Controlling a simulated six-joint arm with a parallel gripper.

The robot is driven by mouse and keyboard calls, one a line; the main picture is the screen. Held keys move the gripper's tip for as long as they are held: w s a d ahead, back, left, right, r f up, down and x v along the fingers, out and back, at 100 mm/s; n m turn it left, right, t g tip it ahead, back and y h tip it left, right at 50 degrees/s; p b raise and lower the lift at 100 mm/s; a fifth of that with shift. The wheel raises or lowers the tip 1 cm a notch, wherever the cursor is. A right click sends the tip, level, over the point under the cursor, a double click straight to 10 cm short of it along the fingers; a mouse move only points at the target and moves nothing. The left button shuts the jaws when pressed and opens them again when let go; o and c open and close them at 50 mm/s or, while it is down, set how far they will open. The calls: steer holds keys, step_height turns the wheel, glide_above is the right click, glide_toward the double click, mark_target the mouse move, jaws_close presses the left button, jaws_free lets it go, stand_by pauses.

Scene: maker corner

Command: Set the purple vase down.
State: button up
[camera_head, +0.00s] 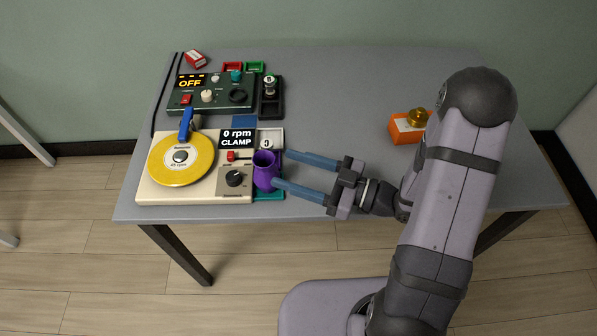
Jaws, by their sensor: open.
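The purple vase (265,176) stands upright at the right edge of the cream turntable unit, by the teal piece (269,196) there. My gripper (281,168) comes in from the right with its two long blue fingers spread. One fingertip is near the vase's back right side and the other near its front right side. The jaws are open. I cannot tell whether a finger touches the vase. The vase's base is partly hidden by the near finger, and exactly what it rests on is hard to see.
The cream turntable (150,193) carries a yellow disc (196,160), a blue arm (185,124), a display and a knob. A green control box (212,95) and a black tray (270,107) lie behind. An orange box (406,128) with a gold item is at right. The table's middle is clear.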

steer(key=shift+s+d, duration=0.25)
steer(key=shift+d, duration=0.3)
